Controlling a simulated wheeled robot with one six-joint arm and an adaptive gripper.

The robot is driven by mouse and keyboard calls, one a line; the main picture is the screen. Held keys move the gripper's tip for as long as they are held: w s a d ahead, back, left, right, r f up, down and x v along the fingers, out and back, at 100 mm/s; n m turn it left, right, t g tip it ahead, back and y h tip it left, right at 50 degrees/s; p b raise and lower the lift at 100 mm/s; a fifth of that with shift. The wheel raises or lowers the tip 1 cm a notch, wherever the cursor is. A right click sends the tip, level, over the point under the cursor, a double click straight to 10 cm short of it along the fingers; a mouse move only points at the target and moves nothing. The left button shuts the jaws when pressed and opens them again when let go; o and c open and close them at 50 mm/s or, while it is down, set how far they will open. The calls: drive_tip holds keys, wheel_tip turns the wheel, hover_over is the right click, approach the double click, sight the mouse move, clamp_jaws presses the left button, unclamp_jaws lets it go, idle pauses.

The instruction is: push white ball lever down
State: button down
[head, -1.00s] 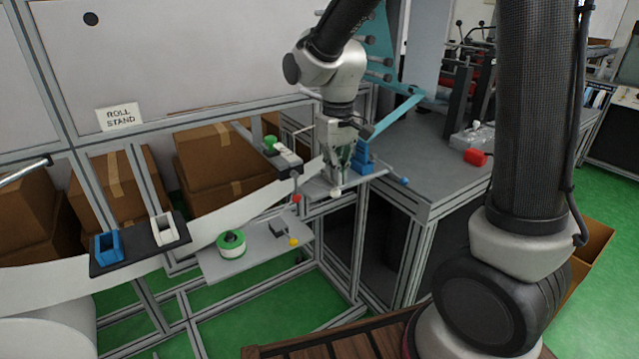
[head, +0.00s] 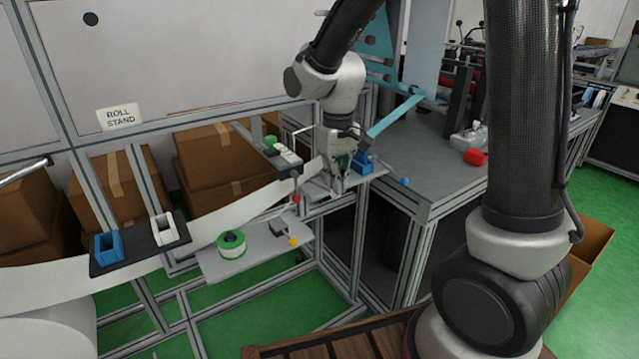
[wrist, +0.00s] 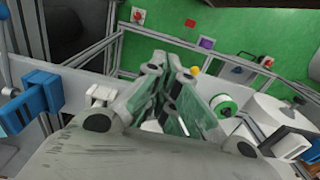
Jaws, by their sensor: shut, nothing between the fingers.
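My gripper (head: 337,194) is shut and points down at the small grey shelf (head: 372,176) beside the paper web. The white ball does not show clearly in the head view; the fingertips cover the spot where it was. In the wrist view my gripper (wrist: 166,66) has its fingers together, with nothing seen between them. A white bracket (wrist: 103,93) is left of the fingers there. I cannot tell whether the fingertips touch the white ball or its lever.
A blue block (head: 362,162) and a blue ball (head: 405,181) are right of my gripper. A red ball (head: 296,199) hangs to its left. A yellow ball (head: 293,241) and a green-and-white roll (head: 231,243) are on a lower shelf. Grey frame bars surround the area.

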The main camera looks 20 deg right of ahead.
drive_tip(key=shift+f, duration=1.55)
drive_tip(key=shift+r, duration=4.1)
drive_tip(key=s+d+r+m+t, duration=0.1)
drive_tip(key=s+d+r+t, duration=0.1)
drive_tip(key=s+d+r, duration=0.2)
drive_tip(key=s+d+r+m+t, duration=0.2)
drive_tip(key=s+d+r, duration=0.3)
drive_tip(key=s+d, duration=0.6)
drive_tip(key=s, duration=0.4)
drive_tip(key=shift+m, duration=0.3)
drive_tip(key=shift+a, duration=0.15)
